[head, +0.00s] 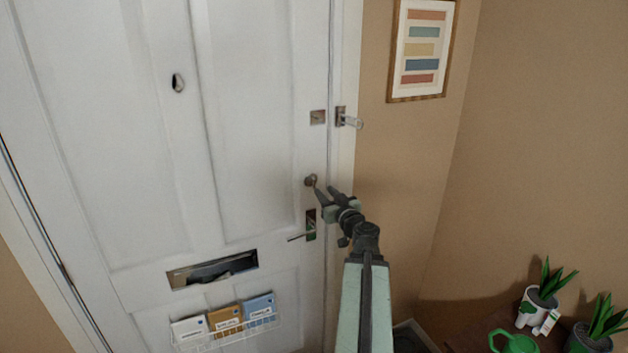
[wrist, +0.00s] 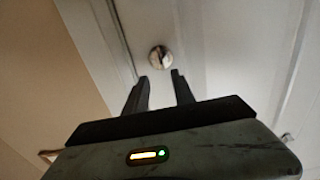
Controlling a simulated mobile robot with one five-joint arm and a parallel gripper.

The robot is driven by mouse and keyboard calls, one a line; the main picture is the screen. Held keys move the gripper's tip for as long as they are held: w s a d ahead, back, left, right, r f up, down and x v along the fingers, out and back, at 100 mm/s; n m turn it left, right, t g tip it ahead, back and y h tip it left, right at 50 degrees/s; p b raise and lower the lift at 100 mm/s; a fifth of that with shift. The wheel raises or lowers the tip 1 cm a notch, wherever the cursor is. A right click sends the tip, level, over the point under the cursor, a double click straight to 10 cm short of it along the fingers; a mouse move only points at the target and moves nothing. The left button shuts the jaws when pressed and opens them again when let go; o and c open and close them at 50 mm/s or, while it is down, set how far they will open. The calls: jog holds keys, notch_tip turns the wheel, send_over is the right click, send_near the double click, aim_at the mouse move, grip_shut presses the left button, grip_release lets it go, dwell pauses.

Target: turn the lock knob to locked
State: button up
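The lock knob (head: 310,181) is a small round metal knob on the white door (head: 256,90), above the lever handle (head: 311,226). In the wrist view the knob (wrist: 159,57) shows a raised bar across its face and lies just beyond the fingertips, between their lines. My gripper (head: 324,191) is at the door's right edge, close to the knob. In the wrist view its two dark fingers (wrist: 160,75) stand apart with nothing between them. The gap between fingertips and knob is hard to judge.
A latch with a swing bar (head: 348,119) sticks out from the frame above. A mail slot (head: 212,270) and a wire rack with cards (head: 228,331) are on the door lower left.

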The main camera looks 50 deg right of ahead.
aim_at(313, 183)
jog(key=x, duration=0.8)
jog(key=shift+a, duration=0.15)
grip_shut()
